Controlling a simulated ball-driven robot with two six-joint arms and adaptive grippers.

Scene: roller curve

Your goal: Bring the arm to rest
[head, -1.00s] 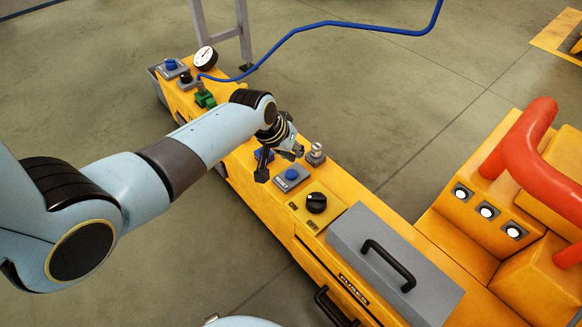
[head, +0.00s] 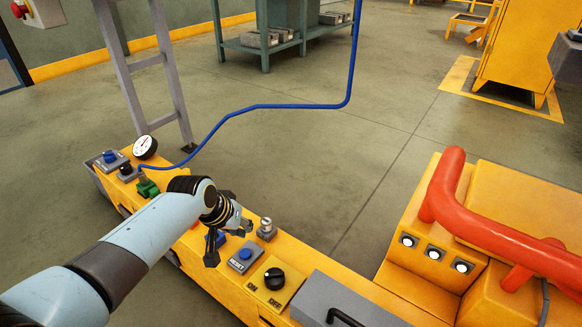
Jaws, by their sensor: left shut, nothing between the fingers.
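My left arm, light blue with dark bands, reaches in from the lower left in the head view. My left gripper (head: 228,234) is shut and empty. I cannot tell whether the fingers touch the console. My right gripper is not in view.
A black ON/OFF knob (head: 274,278), a silver knob (head: 267,228), a green valve (head: 147,188) and a gauge (head: 145,147) stand on the console. A blue hose (head: 262,106) rises behind. A red tube (head: 480,230) is at right.

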